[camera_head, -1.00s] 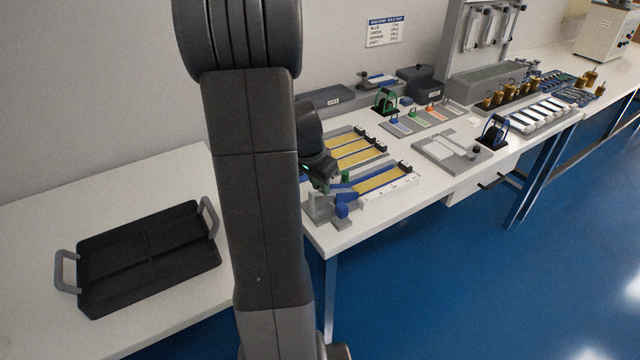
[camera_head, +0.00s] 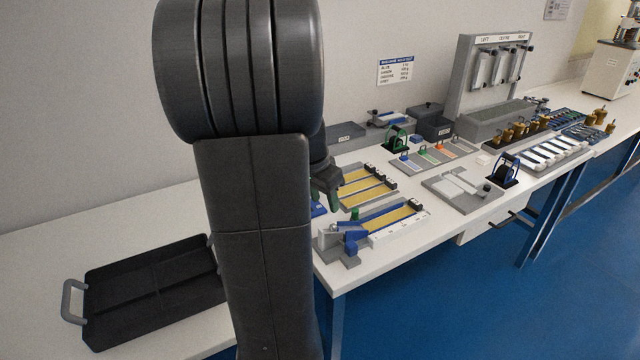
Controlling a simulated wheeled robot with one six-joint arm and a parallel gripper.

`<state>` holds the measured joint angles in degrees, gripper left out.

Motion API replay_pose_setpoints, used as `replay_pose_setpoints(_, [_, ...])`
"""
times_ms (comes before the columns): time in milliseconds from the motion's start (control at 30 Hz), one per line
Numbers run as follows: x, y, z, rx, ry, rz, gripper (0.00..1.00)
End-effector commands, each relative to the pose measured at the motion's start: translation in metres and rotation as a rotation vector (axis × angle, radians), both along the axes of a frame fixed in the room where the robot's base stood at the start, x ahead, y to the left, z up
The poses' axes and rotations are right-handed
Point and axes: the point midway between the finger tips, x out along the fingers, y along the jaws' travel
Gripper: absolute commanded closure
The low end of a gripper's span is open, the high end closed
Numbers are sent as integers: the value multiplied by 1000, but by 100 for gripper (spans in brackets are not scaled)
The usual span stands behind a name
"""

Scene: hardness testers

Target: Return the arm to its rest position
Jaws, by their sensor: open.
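My arm rises upright through the left middle of the head view and covers part of the tables behind it. My gripper (camera_head: 328,196) shows just right of the arm, above the near left end of the work table, close to the yellow-strip trays (camera_head: 366,190). Its jaws are open and I see nothing held between them. Part of the wrist is hidden behind my arm.
A black tray (camera_head: 150,290) with grey handles lies on the left table. A grey and blue fixture (camera_head: 345,240) sits at the work table's near corner. Testers, weights and a hanging rack (camera_head: 490,75) stand further right. Blue floor is clear at right.

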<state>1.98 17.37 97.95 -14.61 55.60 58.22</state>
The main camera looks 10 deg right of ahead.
Motion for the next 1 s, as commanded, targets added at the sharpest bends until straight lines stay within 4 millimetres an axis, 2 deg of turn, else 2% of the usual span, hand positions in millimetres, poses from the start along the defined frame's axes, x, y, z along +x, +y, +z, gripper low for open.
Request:
replay_pose_setpoints(33, [-1,3,12,-1,-5,1,56])
replay_pose_setpoints(200, [-5,8,36,0,-4,1,56])
replay_pose_setpoints(400, [-8,10,46,1,-1,0,56])
replay_pose_setpoints(767, [-7,10,43,0,1,0,56])
replay_pose_setpoints(867, [-6,8,36,0,4,-1,56])
replay_pose_setpoints(1000, [-3,4,15,0,5,0,56])
